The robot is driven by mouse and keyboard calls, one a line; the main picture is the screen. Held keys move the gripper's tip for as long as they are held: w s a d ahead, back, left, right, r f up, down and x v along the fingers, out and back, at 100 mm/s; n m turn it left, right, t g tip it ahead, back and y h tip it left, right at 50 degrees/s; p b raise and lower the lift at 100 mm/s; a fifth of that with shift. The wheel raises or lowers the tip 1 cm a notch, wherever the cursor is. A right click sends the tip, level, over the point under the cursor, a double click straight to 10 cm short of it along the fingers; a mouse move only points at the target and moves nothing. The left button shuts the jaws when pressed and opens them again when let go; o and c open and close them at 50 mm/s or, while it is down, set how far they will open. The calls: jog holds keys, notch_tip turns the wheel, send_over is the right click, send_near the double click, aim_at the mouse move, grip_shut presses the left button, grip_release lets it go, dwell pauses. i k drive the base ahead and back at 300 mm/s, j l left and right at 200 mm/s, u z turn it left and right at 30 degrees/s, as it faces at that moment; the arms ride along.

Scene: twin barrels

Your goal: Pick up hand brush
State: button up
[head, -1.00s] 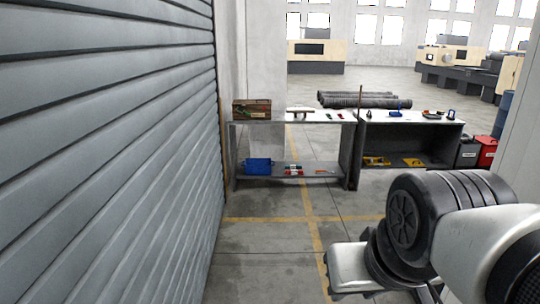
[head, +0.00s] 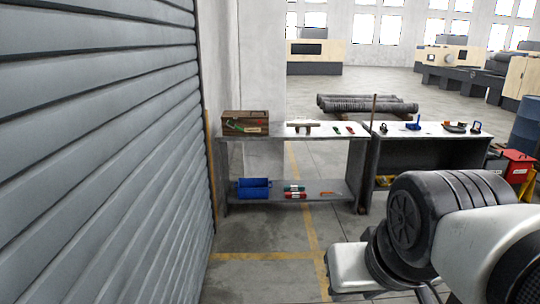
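No hand brush can be told for certain at this distance. A small beige-brown object (head: 302,125), possibly the brush, lies on the top of the left workbench (head: 345,137), right of a wooden crate (head: 246,123). Small green and red items (head: 343,130) lie to its right. On the right workbench (head: 455,137) are a blue item (head: 413,125) and a dark low item (head: 455,128), too small to name. My arm fills the lower right, well short of the benches. My gripper is outside the view.
A grey roller shutter (head: 100,150) runs close along the left. The floor (head: 270,240) ahead is clear up to the benches. A blue bin (head: 254,188) sits on the lower shelf. A red container (head: 517,167) and blue barrel (head: 526,125) stand right.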

aim_at(383, 129)
jog(key=i+z, duration=0.2)
jog(key=i, duration=0.55)
jog(key=i+j+z, duration=0.2)
jog(key=i, duration=0.6)
jog(key=i+l+z, duration=0.1)
jog(key=i+z, duration=0.15)
jog(key=i, duration=0.5)
jog(key=i+z, duration=0.3)
jog(key=i, duration=0.45)
jog(key=i+j, duration=0.15)
jog(key=i, duration=0.8)
jog(key=i+l+u, duration=0.25)
jog(key=i+l, duration=0.2)
jog(key=i, duration=0.25)
jog(key=i+l+u, duration=0.25)
jog(key=i+l, duration=0.3)
jog(key=i, duration=0.15)
jog(key=i+l+u, duration=0.2)
jog(key=i+l, duration=0.4)
jog(key=i+l+u, duration=0.25)
jog(key=i+l, duration=0.3)
jog(key=l, duration=0.35)
